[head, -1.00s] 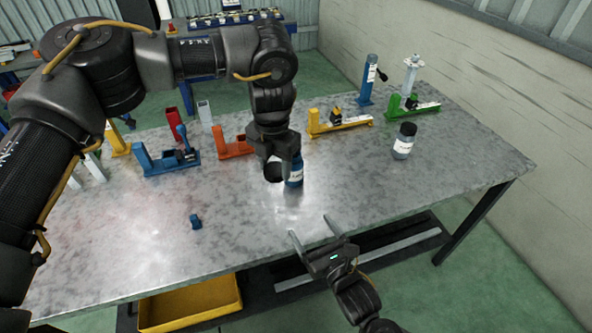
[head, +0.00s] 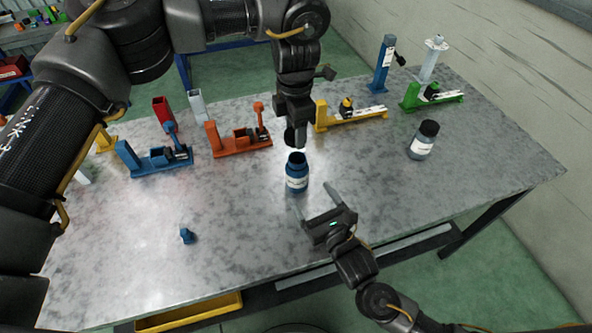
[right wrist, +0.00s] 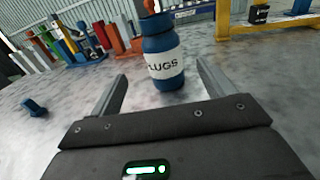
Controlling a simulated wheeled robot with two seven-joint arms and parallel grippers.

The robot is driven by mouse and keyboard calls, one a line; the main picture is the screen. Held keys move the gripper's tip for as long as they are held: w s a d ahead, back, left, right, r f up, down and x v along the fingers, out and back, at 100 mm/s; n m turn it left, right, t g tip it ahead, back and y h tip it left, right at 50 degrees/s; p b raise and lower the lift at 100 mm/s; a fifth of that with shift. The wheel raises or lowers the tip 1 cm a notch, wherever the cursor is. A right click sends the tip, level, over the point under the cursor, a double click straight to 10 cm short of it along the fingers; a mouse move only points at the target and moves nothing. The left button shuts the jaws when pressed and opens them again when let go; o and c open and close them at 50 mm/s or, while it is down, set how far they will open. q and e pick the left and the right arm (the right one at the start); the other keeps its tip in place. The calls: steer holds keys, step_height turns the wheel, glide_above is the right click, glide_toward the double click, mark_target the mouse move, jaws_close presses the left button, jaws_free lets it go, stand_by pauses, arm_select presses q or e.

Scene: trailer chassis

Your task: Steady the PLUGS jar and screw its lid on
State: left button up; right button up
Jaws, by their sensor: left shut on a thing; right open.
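The PLUGS jar (head: 297,181) is blue with a white label and stands upright on the metal table with its dark mouth open at the top. In the right wrist view the jar (right wrist: 164,62) reads "LUGS" and stands just ahead of the fingertips. My left gripper (head: 297,133) is shut on the dark round lid (head: 291,138) and holds it just above and behind the jar mouth, apart from it. My right gripper (head: 314,193) is open and empty, low in front of the jar, its fingers pointing toward it.
A small blue piece (head: 187,236) lies at the front left. Orange (head: 240,143), blue (head: 155,158), yellow (head: 350,117) and green (head: 432,96) fixtures line the back. The table around the jar is clear.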

mark_target(294, 166)
arm_select(q)
steer(key=shift+s+d+r, duration=0.2)
steer(key=shift+s+d, duration=0.05)
steer(key=shift+s, duration=0.15)
arm_select(e)
steer(key=shift+s+d+r, duration=0.15)
steer(key=shift+s+d, duration=0.05)
steer(key=shift+s, duration=0.05)
arm_select(q)
steer(key=shift+w+d+f, duration=0.1)
steer(key=shift+w, duration=0.05)
arm_select(e)
steer(key=shift+w, duration=0.3)
arm_select(q)
steer(key=shift+w+f, duration=0.1)
steer(key=shift+w, duration=0.15)
arm_select(e)
steer(key=x, duration=1.1)
steer(key=shift+w, duration=0.2)
arm_select(q)
steer(key=shift+s, duration=0.1)
arm_select(e)
steer(key=shift+w+a, duration=0.15)
steer(key=c, duration=1.5)
arm_select(q)
steer(key=shift+f, duration=2.45)
steer(key=shift+f, duration=0.9)
